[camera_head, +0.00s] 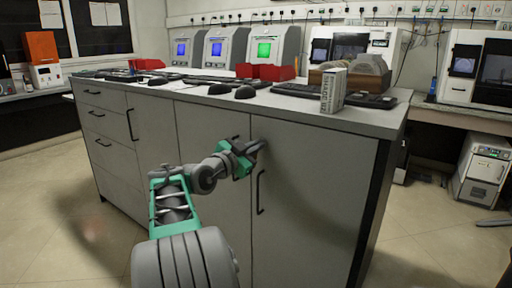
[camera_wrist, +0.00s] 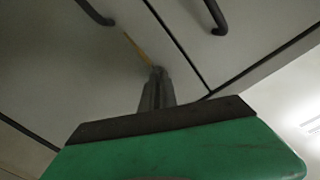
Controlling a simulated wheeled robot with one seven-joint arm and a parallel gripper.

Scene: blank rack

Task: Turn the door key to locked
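My gripper (camera_head: 258,147) reaches to the front of the grey cabinet, at the upper part of the doors, near the seam between two doors. In the wrist view the gripper's fingers (camera_wrist: 157,78) are close together, pointing at the door surface. A thin yellowish strip (camera_wrist: 137,47) shows just past the fingertips. It may be the door key, but I cannot tell for sure, nor whether the fingers touch it. No key or lock can be made out in the head view, where my gripper covers that part of the door.
A black door handle (camera_head: 260,192) is just below my gripper; dark handles (camera_wrist: 216,16) also show in the wrist view. The cabinet's worktop (camera_head: 385,118) carries keyboards, mice, a red tray (camera_head: 265,72) and a white box (camera_head: 333,90). Open floor lies left and right.

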